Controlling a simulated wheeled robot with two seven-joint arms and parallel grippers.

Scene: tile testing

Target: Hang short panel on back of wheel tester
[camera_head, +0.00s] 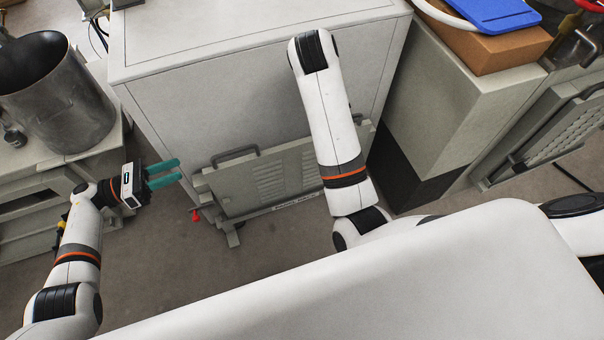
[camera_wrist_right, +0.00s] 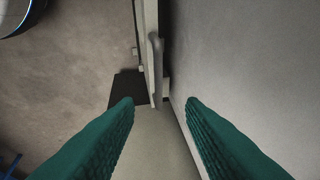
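A grey panel (camera_head: 270,180) with vent slots and dark handles stands upright, low against the pale cabinet (camera_head: 225,100), in the head view. My right arm crosses in front of its right part. My right gripper is hidden in the head view. In the right wrist view my right gripper (camera_wrist_right: 160,103) is open. A grey handle-like bar (camera_wrist_right: 156,65) shows between and beyond its fingertips, apparently untouched.
A metal pot (camera_head: 55,95) stands on a bench at the left. Another slotted panel (camera_head: 560,130) is on equipment at the right. A brown box (camera_head: 485,45) with a blue item (camera_head: 495,12) sits at upper right. Bare floor (camera_head: 150,265) lies left of the panel.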

